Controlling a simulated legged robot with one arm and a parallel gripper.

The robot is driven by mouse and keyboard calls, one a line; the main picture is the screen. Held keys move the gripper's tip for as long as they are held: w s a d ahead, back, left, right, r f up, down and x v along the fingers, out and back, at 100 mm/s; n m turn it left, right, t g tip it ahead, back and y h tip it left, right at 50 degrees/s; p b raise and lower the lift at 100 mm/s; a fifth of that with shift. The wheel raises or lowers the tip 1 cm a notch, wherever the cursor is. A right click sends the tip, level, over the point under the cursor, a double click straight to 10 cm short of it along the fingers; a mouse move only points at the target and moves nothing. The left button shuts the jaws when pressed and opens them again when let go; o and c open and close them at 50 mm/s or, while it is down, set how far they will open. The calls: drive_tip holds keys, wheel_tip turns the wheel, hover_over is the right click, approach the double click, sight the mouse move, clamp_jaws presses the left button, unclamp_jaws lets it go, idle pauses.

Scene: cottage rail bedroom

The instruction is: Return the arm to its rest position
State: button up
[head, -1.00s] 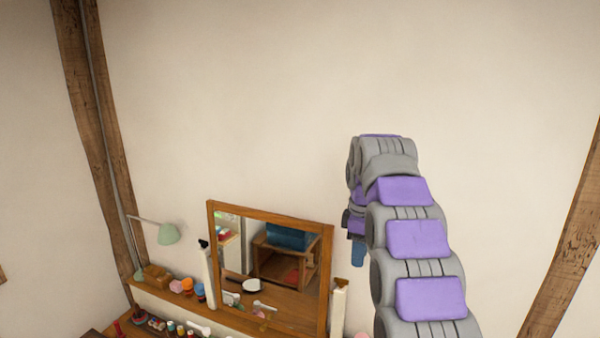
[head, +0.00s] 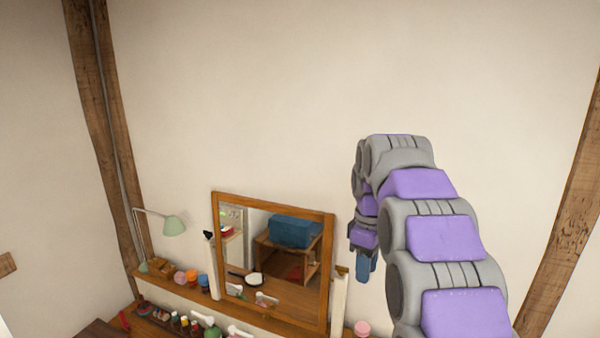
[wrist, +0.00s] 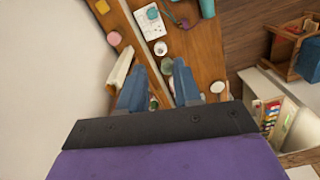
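My arm rises on the right of the head view and bends over at the top, with purple and grey links. My gripper (head: 364,268) hangs down from its far end, to the right of the mirror. In the wrist view the two blue fingers of my gripper (wrist: 160,78) stand apart, and nothing is held between them. Small things on the dresser top show below and past the fingers.
A wood-framed mirror (head: 325,285) stands on a dresser with a shelf (head: 190,291) of small jars. A green lamp (head: 174,225) is at left. Timber posts (head: 105,150) flank the bare wall. In the wrist view, a crate (wrist: 280,120) stands at right.

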drive_tip(key=s+f+m+b, duration=0.3)
drive_tip(key=s+f, duration=0.5)
drive_tip(key=s, duration=0.5)
drive_tip(key=s+f+m+g+b, duration=0.1)
drive_tip(key=s+f+m+b, duration=0.3)
drive_tip(key=s, duration=0.9)
drive_tip(key=s+f+m+b, duration=0.4)
drive_tip(key=s+f, duration=0.7)
drive_tip(key=s, duration=0.2)
drive_tip(key=shift+s+a+f+g, duration=0.2)
drive_tip(key=shift+f+g, duration=0.1)
drive_tip(key=shift+f, duration=0.05)
